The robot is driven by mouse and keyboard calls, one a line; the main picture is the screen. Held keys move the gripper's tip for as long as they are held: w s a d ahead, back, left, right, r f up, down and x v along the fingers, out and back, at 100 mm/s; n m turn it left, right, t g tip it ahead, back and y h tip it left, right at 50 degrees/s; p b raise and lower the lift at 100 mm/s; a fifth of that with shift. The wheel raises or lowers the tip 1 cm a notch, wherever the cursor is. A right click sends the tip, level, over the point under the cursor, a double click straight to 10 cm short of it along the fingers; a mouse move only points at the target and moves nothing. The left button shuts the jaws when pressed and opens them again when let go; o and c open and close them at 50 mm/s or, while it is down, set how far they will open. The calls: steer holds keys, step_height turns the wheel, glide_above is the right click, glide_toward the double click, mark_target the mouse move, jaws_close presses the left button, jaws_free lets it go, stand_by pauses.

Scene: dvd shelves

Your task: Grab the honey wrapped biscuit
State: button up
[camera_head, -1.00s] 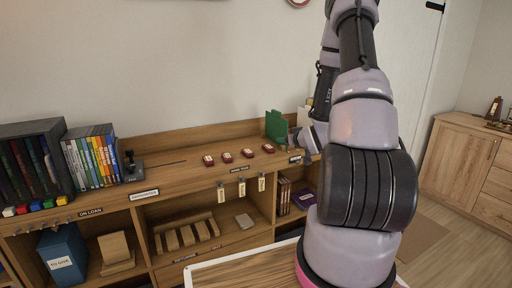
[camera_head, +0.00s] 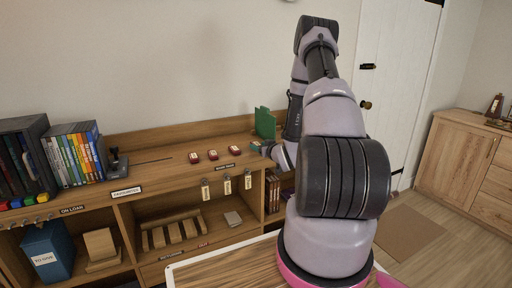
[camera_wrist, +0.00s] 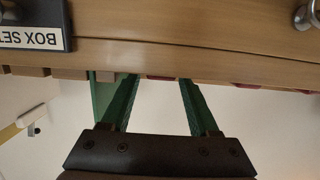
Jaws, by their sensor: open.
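Small red wrapped pieces with pale labels stand in a row on the shelf top in the head view: a left one (camera_head: 194,158), a middle one (camera_head: 213,155) and a right one (camera_head: 235,150). I cannot read which is the honey wrapped biscuit. A red sliver (camera_wrist: 160,78) shows near the fingertips, mostly hidden by the shelf edge.
The wooden shelf's front edge (camera_wrist: 200,62) crosses the wrist view, with a BOX SET label (camera_wrist: 30,38). Hanging tags (camera_head: 227,186) are below the row. DVD cases (camera_head: 75,160) stand at the left.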

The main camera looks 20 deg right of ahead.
mark_target(256, 144)
steer(key=w, duration=0.3)
steer(key=shift+w+f, duration=0.25)
jaws_close()
